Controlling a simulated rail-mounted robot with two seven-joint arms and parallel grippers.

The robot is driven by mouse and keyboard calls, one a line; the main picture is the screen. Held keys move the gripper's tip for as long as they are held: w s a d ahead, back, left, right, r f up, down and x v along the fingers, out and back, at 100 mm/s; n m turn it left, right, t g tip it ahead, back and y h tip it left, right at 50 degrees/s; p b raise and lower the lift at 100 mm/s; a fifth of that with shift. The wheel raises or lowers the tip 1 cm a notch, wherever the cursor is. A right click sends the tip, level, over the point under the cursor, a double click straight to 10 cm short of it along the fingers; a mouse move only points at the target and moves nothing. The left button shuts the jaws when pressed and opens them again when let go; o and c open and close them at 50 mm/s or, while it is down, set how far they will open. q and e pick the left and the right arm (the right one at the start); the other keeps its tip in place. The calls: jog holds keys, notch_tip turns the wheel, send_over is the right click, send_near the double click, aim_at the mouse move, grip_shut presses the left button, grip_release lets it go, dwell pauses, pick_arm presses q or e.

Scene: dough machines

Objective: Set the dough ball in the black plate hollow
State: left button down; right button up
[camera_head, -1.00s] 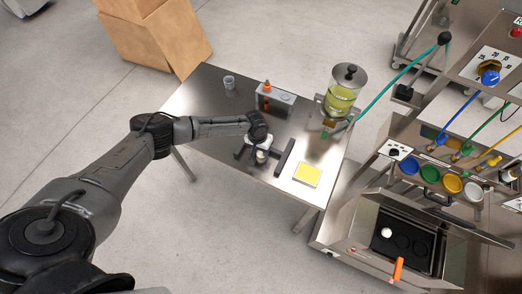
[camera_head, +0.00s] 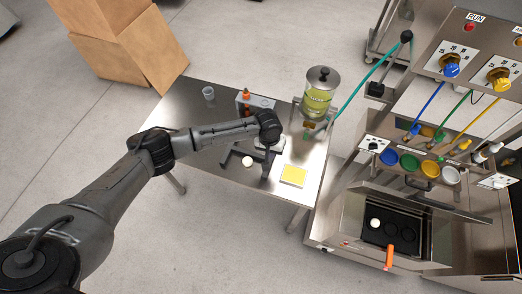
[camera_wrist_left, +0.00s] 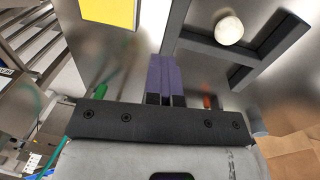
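A pale dough ball (camera_head: 247,161) rests at the black H-shaped frame (camera_head: 268,165) on the steel table. The ball also shows in the left wrist view (camera_wrist_left: 228,28), beside a bar of that frame. My left gripper (camera_wrist_left: 167,72) has its purple fingers together with nothing between them, off to one side of the ball. In the head view my left wrist hangs above the frame's right side, and the fingertips are hidden. The black plate (camera_head: 383,232) with round hollows lies in the open steel machine at right; another pale ball (camera_head: 375,223) sits in its upper-left hollow. My right gripper is out of view.
A yellow pad (camera_head: 293,176) lies right of the frame. A grey box (camera_head: 258,102), a cup (camera_head: 208,93) and a green canister (camera_head: 317,99) stand farther back. An orange handle (camera_head: 389,257) is at the plate's front edge. Coloured cups and hoses hang above the machine.

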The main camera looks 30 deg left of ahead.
pick_arm(q)
jog(key=shift+w+d+r, duration=0.2)
jog(key=shift+d+r, duration=0.25)
jog(key=shift+d, duration=0.2)
jog(key=c, duration=1.9)
grip_release()
jog(key=o, duration=1.5)
jog(key=r, duration=0.4)
jog(key=a+r+p, duration=0.1)
jog(key=r, duration=0.3)
jog(key=r+p, duration=0.1)
jog(key=r, duration=0.3)
jog(key=shift+s+a+r, duration=0.2)
jog(key=shift+a+r, duration=0.05)
jog(key=shift+r, duration=0.6)
jog(key=shift+c, duration=1)
